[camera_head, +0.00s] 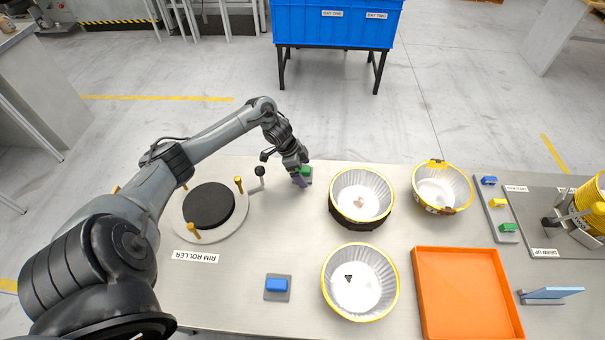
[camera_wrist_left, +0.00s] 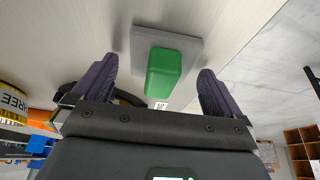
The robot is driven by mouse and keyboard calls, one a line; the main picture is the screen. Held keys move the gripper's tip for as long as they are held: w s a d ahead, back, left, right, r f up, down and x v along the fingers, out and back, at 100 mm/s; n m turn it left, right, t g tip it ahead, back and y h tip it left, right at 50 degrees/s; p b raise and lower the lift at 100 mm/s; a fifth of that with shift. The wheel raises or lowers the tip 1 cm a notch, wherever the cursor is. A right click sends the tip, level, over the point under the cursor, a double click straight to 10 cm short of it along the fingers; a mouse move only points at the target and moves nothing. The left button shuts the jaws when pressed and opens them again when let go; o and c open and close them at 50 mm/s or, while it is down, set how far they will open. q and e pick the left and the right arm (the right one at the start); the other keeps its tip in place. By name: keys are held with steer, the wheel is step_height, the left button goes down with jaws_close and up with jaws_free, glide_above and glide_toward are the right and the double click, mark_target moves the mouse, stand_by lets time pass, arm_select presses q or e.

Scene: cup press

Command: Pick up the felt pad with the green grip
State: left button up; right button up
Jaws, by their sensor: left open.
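The felt pad (camera_wrist_left: 191,42) is a grey square lying flat on the table, with a green block grip (camera_wrist_left: 164,73) on top. In the head view the green grip (camera_head: 305,171) shows at the back of the table, partly covered by my left gripper. My left gripper (camera_wrist_left: 157,88) is open, its two purple-grey fingers on either side of the green grip, apart from it. In the head view my left gripper (camera_head: 300,179) is pointed down at the pad. My right gripper is not in view.
A rim roller (camera_head: 209,205) stands left of the pad, with a black-knobbed lever (camera_head: 260,172) close by. Yellow-rimmed bowls (camera_head: 361,196) stand to the right. A pad with a blue grip (camera_head: 277,285) lies at the front. An orange tray (camera_head: 462,290) is at the front right.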

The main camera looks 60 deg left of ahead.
mark_target(307, 168)
arm_select(q)
steer(key=shift+c, duration=0.2)
steer(key=c, duration=1)
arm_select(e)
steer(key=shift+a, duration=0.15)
arm_select(q)
steer(key=shift+r, duration=0.15)
steer(key=shift+c, duration=0.2)
steer(key=shift+r, duration=0.5)
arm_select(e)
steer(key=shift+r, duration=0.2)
arm_select(q)
step_height(307, 168, up, 3)
steer(key=shift+r+p, duration=0.15)
steer(key=shift+p, duration=0.65)
arm_select(e)
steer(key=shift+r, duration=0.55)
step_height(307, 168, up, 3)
steer(key=p, duration=0.3)
arm_select(q)
steer(key=w+d+r, duration=0.2)
steer(key=d+r, duration=0.4)
steer(key=d, duration=0.5)
steer(key=shift+w+d+r, duration=0.2)
steer(key=shift+w+r, duration=0.05)
steer(key=shift+w, duration=0.1)
